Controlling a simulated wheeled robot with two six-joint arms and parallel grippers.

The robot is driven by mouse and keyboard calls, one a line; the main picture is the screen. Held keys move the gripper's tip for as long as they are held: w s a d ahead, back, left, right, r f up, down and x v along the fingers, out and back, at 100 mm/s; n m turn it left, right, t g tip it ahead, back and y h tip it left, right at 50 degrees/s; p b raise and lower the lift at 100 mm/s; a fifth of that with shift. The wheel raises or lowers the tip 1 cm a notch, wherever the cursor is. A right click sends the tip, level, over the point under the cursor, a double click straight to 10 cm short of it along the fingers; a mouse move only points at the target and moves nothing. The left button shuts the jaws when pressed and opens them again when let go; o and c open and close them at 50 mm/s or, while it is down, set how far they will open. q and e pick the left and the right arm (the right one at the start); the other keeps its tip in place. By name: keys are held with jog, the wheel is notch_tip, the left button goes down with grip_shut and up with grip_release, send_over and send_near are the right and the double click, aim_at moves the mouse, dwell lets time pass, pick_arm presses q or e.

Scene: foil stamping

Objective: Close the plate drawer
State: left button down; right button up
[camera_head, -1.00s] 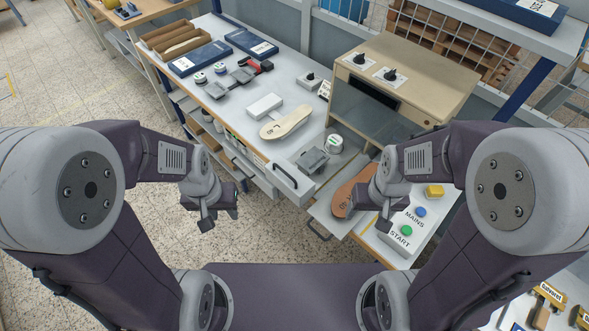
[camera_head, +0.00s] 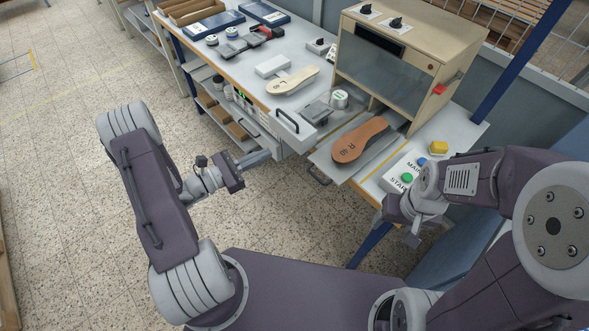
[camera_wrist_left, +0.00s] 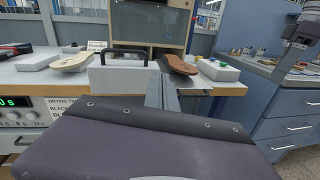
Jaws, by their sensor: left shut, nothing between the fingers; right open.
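The drawer with a white front and black handle (camera_head: 294,129) stands pulled out from the workbench. A grey block (camera_head: 315,112) and a round tin (camera_head: 339,98) show behind its front. In the left wrist view the same drawer front (camera_wrist_left: 118,80) faces me at left of centre. My left gripper (camera_head: 262,156) is shut and empty, its fingers just left of and below the drawer front; I cannot tell whether they touch it. Its fingers also show in the wrist view (camera_wrist_left: 161,92), at the front's right edge. My right gripper (camera_head: 412,230) is open and empty, below the button box.
A tray (camera_head: 322,158) with a brown insole (camera_head: 360,139) juts out right of the drawer under the stamping machine (camera_head: 395,65). The button box (camera_head: 404,172) stands right of it. A pale insole (camera_head: 293,81) lies on the bench.

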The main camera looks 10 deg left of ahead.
pick_arm(q)
jog(key=s+a+f+n+t+y, duration=0.2)
jog(key=a+f+n, duration=0.15)
jog(key=f, duration=0.25)
jog(key=p, duration=0.1)
send_near(292, 142)
jog(key=x, duration=0.7)
jog(key=shift+a+r, duration=0.1)
pick_arm(e)
jog(key=shift+w, duration=0.1)
